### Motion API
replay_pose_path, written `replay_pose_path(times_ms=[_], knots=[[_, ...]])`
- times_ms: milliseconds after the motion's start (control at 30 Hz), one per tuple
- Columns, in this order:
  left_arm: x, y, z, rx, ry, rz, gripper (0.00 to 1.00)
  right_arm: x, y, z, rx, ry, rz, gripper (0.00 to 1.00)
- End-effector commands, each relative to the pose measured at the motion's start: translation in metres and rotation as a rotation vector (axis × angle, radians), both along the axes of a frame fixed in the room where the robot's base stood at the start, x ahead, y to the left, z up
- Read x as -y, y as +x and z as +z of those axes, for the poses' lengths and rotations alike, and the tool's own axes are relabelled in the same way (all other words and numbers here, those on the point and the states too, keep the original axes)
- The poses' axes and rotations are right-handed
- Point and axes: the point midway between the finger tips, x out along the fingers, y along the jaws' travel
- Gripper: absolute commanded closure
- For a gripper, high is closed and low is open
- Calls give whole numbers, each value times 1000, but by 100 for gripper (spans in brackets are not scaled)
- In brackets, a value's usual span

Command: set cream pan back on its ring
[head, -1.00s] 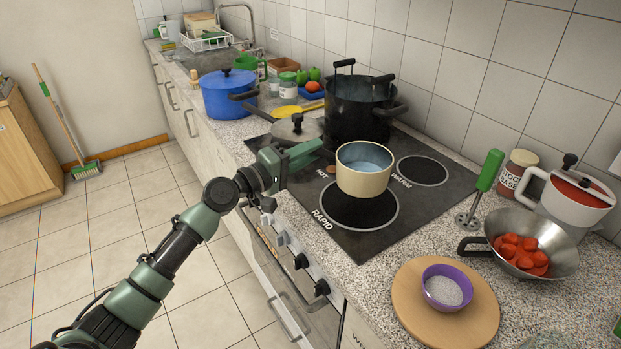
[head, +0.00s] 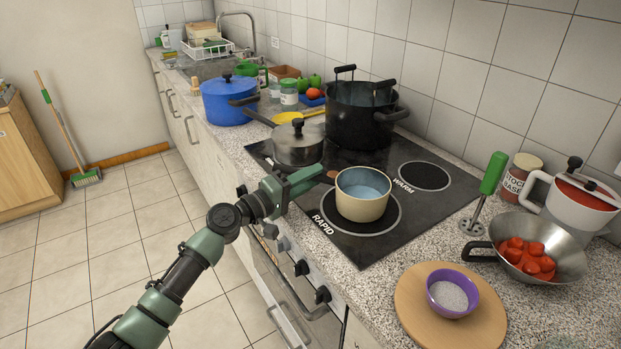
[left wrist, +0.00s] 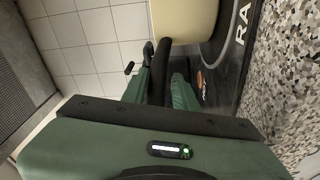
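The cream pan (head: 362,199) stands upright over the front ring marked RAPID (head: 392,222), with pale liquid inside. It looks seated on the ring, with ring surface showing around it; a small gap below cannot be ruled out. My left gripper (head: 318,175) is at the pan's left side, its fingers closed around the dark handle, mostly hidden in the head view. In the left wrist view the handle (left wrist: 163,62) runs between the green fingers (left wrist: 165,90) to the cream pan wall (left wrist: 185,18). My right gripper is not in view.
A lidded grey pan (head: 298,150) and a tall black pot (head: 358,118) stand close behind on the hob. The WARM ring (head: 424,176) is empty. A wooden board (head: 415,318) with a purple bowl (head: 452,291) and a steel pan of red pieces (head: 560,255) are at right.

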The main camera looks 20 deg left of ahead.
Motion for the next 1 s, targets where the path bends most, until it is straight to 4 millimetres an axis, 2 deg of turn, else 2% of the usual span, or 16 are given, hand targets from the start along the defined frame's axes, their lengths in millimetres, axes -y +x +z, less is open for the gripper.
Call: replay_pose_path(times_ms=[433, 567, 900, 1000], knots=[[-1, -1, 4, -1, 1, 0, 57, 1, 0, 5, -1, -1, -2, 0], [-12, -18, -2, -1, 3, 1, 57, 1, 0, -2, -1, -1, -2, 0], [-48, -79, -6, -2, 4, -1, 57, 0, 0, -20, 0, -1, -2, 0], [-57, -91, -6, -1, 2, 1, 57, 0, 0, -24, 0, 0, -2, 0]])
